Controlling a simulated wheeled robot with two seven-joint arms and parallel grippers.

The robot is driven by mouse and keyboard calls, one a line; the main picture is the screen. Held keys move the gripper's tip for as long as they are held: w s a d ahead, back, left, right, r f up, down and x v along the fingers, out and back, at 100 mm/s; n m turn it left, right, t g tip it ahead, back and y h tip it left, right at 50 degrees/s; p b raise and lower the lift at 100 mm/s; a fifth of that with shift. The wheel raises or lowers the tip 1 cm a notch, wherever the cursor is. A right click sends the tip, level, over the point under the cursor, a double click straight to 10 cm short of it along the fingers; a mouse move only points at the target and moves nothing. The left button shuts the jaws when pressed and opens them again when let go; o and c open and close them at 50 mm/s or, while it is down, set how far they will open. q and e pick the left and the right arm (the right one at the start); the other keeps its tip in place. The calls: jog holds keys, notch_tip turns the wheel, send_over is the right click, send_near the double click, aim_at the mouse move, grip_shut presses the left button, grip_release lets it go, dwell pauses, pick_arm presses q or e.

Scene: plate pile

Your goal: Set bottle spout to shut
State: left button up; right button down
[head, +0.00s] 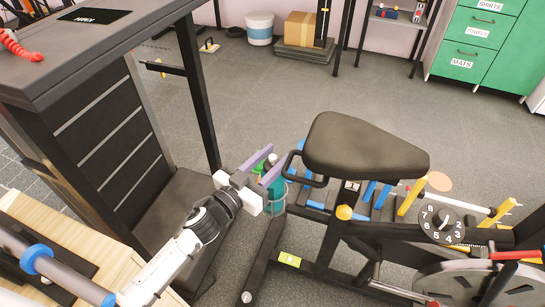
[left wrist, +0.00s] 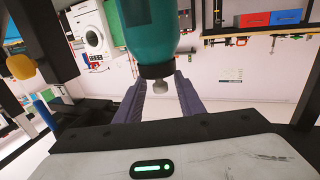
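A teal bottle (head: 273,192) stands roughly upright in a holder on the exercise bike, below the front of the seat. My left gripper (head: 265,164) is at its top, with two purple fingers apart on either side of the bottle's top end. In the left wrist view the bottle (left wrist: 150,30) reaches in from the upper edge, with a black cap (left wrist: 156,71) and a small pale grey spout (left wrist: 187,88) close to the right finger. The fingers are open; whether one touches the spout I cannot tell. My right gripper is not in view.
The black bike seat (head: 350,145) and frame are just right of my left gripper. A dark cabinet (head: 110,140) with a desk top and metal post stands at left. A weight plate (head: 470,285) is at lower right. Grey floor (head: 280,90) behind is mostly clear.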

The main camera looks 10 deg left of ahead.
pick_arm(q)
jog(key=v, duration=1)
jog(key=shift+p, duration=0.45)
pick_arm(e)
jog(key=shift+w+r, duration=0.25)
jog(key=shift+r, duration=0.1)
pick_arm(q)
jog(key=shift+s+a, duration=0.1)
jog(key=shift+s, duration=0.05)
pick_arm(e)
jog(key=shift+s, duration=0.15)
